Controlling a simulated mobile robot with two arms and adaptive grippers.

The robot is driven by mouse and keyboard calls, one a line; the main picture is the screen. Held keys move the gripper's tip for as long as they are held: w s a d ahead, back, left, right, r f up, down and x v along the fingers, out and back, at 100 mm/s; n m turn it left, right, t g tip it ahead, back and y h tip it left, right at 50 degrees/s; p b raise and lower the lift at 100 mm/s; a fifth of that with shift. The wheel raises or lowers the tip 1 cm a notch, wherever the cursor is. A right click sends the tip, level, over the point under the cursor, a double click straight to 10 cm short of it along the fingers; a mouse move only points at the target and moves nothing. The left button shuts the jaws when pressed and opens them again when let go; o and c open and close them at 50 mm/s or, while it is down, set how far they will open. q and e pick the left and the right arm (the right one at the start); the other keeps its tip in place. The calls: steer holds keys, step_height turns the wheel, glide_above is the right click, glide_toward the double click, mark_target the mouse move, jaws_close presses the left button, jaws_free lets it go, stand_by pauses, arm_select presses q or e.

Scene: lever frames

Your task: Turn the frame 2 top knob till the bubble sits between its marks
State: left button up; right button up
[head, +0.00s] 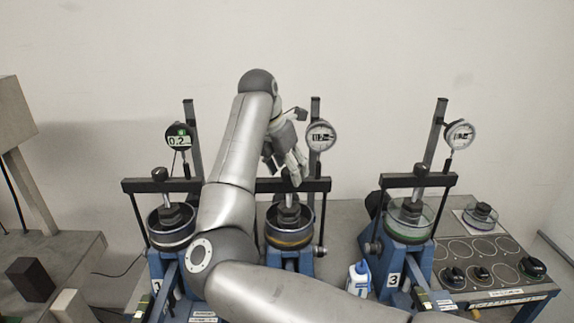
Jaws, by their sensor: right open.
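Frame 2 (320,185) is the middle of three blue lever frames, with a black crossbar, a round dial gauge (321,136) and a dish (289,238) below. My right arm crosses in front of it and hides much of its left side and its number. My right gripper (288,168) is open, with its fingers pointing down over the crossbar, just left of the gauge. The top knob is hidden behind the gripper, and I cannot tell whether the fingers touch it. I cannot make out the bubble or its marks. My left gripper is out of view.
A small white and blue bottle (359,279) stands between frames 2 and 3. A dark weight tray (497,262) lies at right.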

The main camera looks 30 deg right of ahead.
steer(key=c, duration=1)
steer(key=shift+c, duration=0.2)
steer(key=shift+m, duration=0.3)
steer(key=shift+w+m+g, duration=0.15)
steer(key=shift+m+g, duration=0.25)
steer(key=shift+m, duration=0.4)
steer(key=m+g, duration=0.1)
steer(key=m, duration=0.1)
steer(key=shift+w+r+m, duration=0.1)
steer(key=shift+r+m, duration=0.05)
steer(key=shift+m, duration=0.15)
steer(key=m+g+p, duration=0.1)
steer(key=m+p, duration=0.1)
steer(key=m, duration=0.2)
steer(key=shift+w+d, duration=0.1)
steer(key=shift+w+m+g+y+p, duration=0.1)
steer(key=shift+m+g+y+p, duration=0.4)
steer(key=shift+m+p, duration=0.7)
steer(key=shift+m, duration=0.4)
